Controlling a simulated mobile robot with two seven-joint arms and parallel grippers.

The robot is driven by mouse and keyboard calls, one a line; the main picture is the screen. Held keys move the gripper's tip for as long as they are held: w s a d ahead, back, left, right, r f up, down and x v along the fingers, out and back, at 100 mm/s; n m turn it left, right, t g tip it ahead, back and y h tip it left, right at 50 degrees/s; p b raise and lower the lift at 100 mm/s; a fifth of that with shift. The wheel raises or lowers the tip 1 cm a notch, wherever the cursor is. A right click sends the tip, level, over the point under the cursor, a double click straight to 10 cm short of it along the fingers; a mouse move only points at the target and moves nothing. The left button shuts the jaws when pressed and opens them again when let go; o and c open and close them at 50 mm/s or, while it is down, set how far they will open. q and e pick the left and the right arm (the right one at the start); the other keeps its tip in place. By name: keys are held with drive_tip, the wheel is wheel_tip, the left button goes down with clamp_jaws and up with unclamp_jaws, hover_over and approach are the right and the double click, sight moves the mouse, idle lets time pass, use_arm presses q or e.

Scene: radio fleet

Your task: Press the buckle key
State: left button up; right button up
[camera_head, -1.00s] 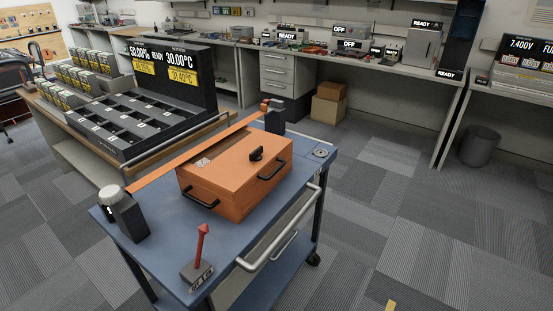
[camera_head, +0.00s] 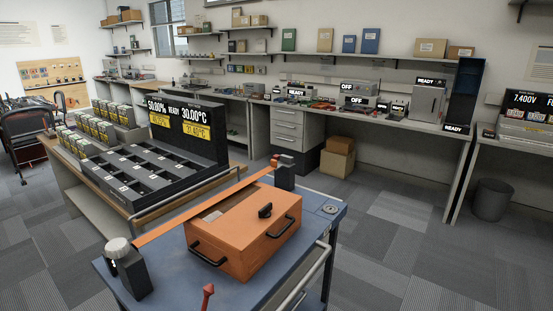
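An orange case (camera_head: 246,232) with black handles and a black knob on top sits on a blue cart (camera_head: 172,270). An orange strap (camera_head: 190,217) runs along the far side of the case. It stretches from a dark block with a silver round knob (camera_head: 118,248) at the left to a dark buckle block with an orange top (camera_head: 283,172) at the far right corner. Which part is the buckle key is not clear. A red arrow-shaped piece (camera_head: 207,292) shows at the bottom edge, its base cut off. Neither of my grippers is in view.
A bench with a charging rack (camera_head: 150,165) and several battery packs (camera_head: 93,128) stands behind the cart at left. A long workbench (camera_head: 380,118) lines the back wall. Cardboard boxes (camera_head: 337,158) and a bin (camera_head: 491,200) are on the floor.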

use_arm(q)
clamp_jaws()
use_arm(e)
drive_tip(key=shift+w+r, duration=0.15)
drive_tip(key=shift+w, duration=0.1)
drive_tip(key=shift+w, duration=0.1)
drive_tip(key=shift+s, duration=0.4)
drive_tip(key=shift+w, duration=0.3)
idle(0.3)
